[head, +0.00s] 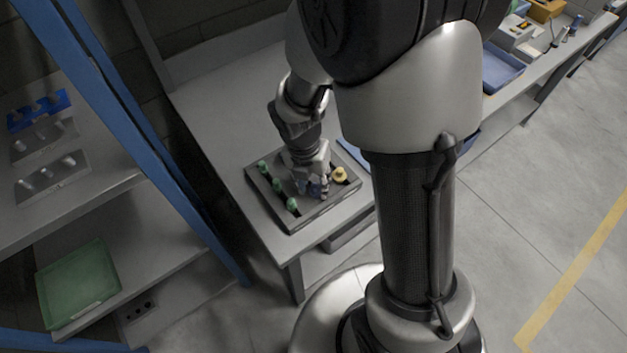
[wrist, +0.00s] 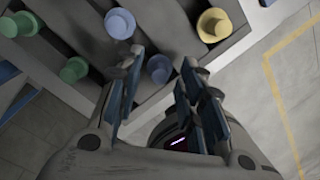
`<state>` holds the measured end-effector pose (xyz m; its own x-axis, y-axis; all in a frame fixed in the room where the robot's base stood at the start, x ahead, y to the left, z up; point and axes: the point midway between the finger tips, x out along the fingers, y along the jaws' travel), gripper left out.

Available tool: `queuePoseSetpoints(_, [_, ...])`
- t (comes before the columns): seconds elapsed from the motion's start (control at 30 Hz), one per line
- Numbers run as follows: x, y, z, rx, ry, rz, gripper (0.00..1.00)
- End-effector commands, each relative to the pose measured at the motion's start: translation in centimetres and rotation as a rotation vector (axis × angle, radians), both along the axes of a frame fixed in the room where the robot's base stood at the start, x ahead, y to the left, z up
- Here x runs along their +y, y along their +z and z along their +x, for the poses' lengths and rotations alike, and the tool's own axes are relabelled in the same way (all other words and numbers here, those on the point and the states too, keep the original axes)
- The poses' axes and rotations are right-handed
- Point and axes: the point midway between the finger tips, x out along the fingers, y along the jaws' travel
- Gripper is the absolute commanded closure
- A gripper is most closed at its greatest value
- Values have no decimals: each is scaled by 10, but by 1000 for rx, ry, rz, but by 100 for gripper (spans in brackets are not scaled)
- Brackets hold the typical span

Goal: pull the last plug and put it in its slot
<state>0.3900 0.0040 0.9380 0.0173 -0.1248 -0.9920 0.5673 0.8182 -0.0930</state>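My gripper (wrist: 160,72) points down over a dark grey tray (head: 289,225) on the bench. Its two fingers are apart in the wrist view. A blue plug (wrist: 158,68) shows between the fingertips, with a narrow gap on each side. A second blue plug (wrist: 120,23) stands farther up. A yellow plug (wrist: 213,25) stands to the right; it also shows in the head view (head: 339,174). Green plugs stand in a row on the left, one (head: 292,204) near the front corner and another at the wrist view's left (wrist: 73,70). My gripper partly hides the blue plugs in the head view.
The bench (head: 222,103) is clear behind the tray. A blue rack post (head: 150,150) and shelves stand to the left, with a green bin (head: 78,283) below. A blue bin (head: 501,70) stands farther right on the bench. Open floor lies to the right.

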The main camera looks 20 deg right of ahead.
Motion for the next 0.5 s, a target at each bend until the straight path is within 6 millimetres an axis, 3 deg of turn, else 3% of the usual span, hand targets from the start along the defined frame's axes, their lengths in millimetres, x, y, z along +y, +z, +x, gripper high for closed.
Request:
queuePoseSetpoints(0.23, [2, 17, 1, -6, 1, 0, 65])
queuePoseSetpoints(0.5, [9, 74, 1, -8, 0, 1, 65])
